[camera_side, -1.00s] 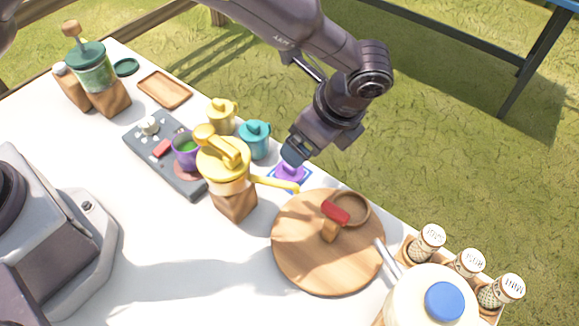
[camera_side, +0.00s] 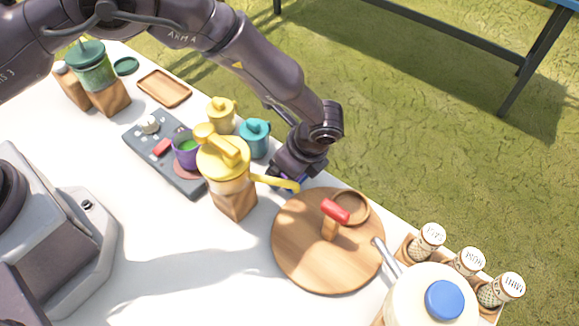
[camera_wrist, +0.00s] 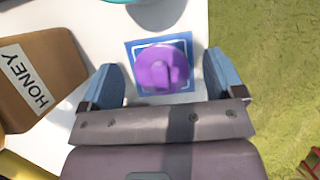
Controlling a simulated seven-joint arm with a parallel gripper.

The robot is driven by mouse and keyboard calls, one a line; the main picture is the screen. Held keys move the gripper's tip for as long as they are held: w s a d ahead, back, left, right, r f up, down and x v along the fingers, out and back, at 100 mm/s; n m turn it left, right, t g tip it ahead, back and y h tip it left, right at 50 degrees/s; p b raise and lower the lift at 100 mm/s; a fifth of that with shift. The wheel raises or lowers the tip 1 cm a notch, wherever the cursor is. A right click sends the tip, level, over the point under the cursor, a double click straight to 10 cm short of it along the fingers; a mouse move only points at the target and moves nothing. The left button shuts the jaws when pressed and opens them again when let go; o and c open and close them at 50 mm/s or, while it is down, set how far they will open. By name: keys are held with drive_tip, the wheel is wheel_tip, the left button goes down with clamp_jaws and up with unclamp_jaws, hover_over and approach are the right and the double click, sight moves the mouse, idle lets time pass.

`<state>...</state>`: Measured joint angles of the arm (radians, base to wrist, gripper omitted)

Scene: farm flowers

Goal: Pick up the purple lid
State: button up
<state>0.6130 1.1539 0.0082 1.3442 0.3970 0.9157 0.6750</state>
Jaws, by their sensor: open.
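The purple lid (camera_wrist: 160,68) is round with a raised ridge on top. It lies on a blue and white square mat (camera_wrist: 132,46) on the table. My gripper (camera_wrist: 162,80) is open, its two blue fingers on the left and right of the lid in the wrist view, with clear gaps on both sides. In the side view my gripper (camera_side: 288,176) is low at the mat's place and hides most of the lid.
A yellow-lidded jar (camera_side: 233,172) with a long spout stands left of my gripper. A teal pot (camera_side: 255,138) is close behind. A round wooden board (camera_side: 300,262) with a red-topped piece lies in front. The table's far edge is near.

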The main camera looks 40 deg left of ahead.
drive_tip(key=c, duration=0.9)
drive_tip(key=shift+c, duration=0.3)
drive_tip(key=shift+r, duration=0.1)
